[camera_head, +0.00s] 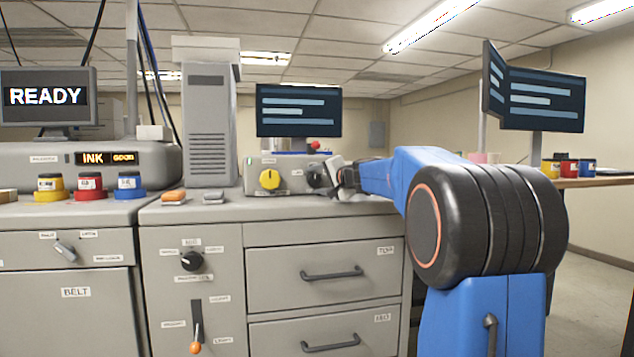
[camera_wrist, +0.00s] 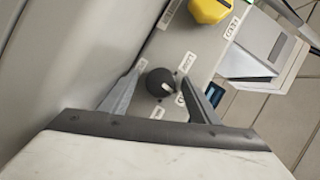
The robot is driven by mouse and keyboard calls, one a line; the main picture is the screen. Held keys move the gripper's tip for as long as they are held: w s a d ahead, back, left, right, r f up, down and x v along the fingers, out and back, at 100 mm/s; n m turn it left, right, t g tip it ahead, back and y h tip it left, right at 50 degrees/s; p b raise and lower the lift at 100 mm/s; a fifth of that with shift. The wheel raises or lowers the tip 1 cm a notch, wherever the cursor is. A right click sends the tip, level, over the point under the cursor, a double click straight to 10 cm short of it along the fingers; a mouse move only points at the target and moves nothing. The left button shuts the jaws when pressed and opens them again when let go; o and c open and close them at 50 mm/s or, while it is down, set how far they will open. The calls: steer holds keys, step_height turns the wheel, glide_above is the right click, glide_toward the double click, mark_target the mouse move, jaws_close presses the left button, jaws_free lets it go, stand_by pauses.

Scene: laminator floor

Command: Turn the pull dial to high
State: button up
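A round black dial (camera_head: 315,175) with a light pointer mark is on the front of the grey control box, right of a yellow knob (camera_head: 269,179). The fingers are spread, with a gap on each side of the dial. In the head view my gripper (camera_head: 335,178) reaches in from the right and partly covers the dial. Which dial is named pull cannot be read.
Another black dial (camera_head: 191,260) and an orange-tipped lever (camera_head: 196,340) are on the cabinet front below. Drawers with bar handles (camera_head: 332,273) are beside them. Ink pots (camera_head: 89,187) stand at left. A screen (camera_head: 299,110) hangs above the box.

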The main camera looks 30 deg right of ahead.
steer(key=s+d+r, duration=0.1)
steer(key=s+r, duration=0.1)
steer(key=s, duration=1.5)
steer(key=shift+d+r, duration=0.2)
steer(key=shift+d, duration=0.1)
